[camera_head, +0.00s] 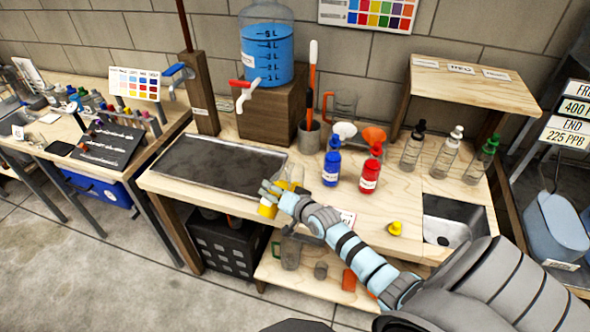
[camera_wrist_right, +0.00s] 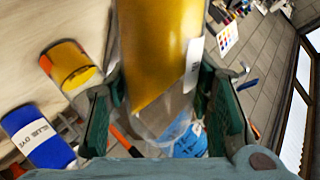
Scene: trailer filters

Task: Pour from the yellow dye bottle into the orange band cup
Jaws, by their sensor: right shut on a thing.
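My right gripper (camera_head: 273,192) is over the front of the workbench, shut on the yellow dye bottle (camera_head: 267,209). In the right wrist view the bottle (camera_wrist_right: 155,55) fills the space between the green fingers, with a white label on its side and a clear part below the yellow. A cup with an orange band (camera_wrist_right: 72,66) stands beside it in that view, with yellow showing inside. In the head view a clear cup (camera_head: 293,173) shows just behind the gripper, partly hidden. I cannot tell the bottle's exact tilt. My left gripper is out of view.
The blue dye bottle (camera_head: 332,163) and red dye bottle (camera_head: 370,170) stand right of the gripper. A yellow cap (camera_head: 396,228) lies on the bench. A dark metal tray (camera_head: 222,164) is at left, a water jug (camera_head: 266,52) on a block behind, and a sink (camera_head: 452,220) at right.

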